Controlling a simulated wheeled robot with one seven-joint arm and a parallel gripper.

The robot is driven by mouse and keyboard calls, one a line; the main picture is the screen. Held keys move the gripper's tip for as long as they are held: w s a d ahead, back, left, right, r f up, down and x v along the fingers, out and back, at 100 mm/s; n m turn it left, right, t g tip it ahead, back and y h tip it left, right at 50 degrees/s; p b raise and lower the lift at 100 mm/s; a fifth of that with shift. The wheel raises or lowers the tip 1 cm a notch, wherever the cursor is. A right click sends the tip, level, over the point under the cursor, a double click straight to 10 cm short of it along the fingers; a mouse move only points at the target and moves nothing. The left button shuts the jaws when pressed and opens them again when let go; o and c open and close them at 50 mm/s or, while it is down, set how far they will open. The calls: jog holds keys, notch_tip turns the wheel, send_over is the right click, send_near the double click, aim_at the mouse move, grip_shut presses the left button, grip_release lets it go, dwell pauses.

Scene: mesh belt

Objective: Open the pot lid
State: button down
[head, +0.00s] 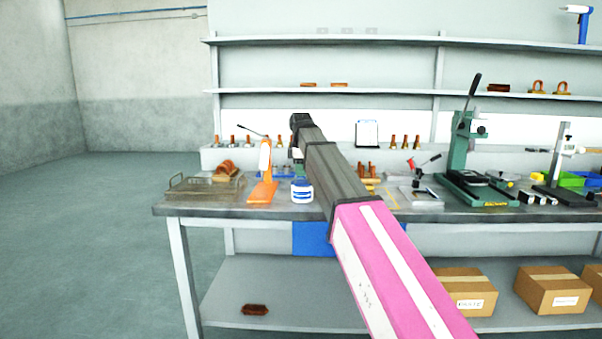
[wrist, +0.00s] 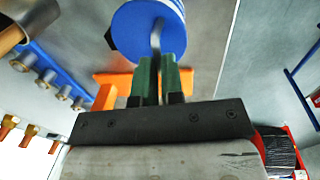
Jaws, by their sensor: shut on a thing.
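The pot (head: 302,190) is a small white jar with blue bands, standing on the workbench left of my arm. In the wrist view its round blue lid (wrist: 128,32) is at the top, with a thin grey handle (wrist: 156,36) across it. A strip of the white and blue pot (wrist: 174,10) shows past the lid's right edge. My gripper (wrist: 158,62) has green fingers, close together on the near end of the grey handle. In the head view my arm hides most of the gripper. I cannot tell whether the lid touches the pot's rim.
An orange stand (head: 263,180) is just left of the pot, with a wire tray (head: 205,188) further left. A red-handled clamp (head: 422,166) and a green press (head: 470,160) stand to the right. Shelves (head: 325,91) run behind. Free benchtop around the pot is narrow.

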jog(key=shift+w+r+g, duration=0.65)
jog(key=shift+w+g, duration=0.1)
jog(key=shift+g, duration=0.25)
jog(key=c, duration=1.2)
grip_release()
jog(key=shift+c, duration=0.2)
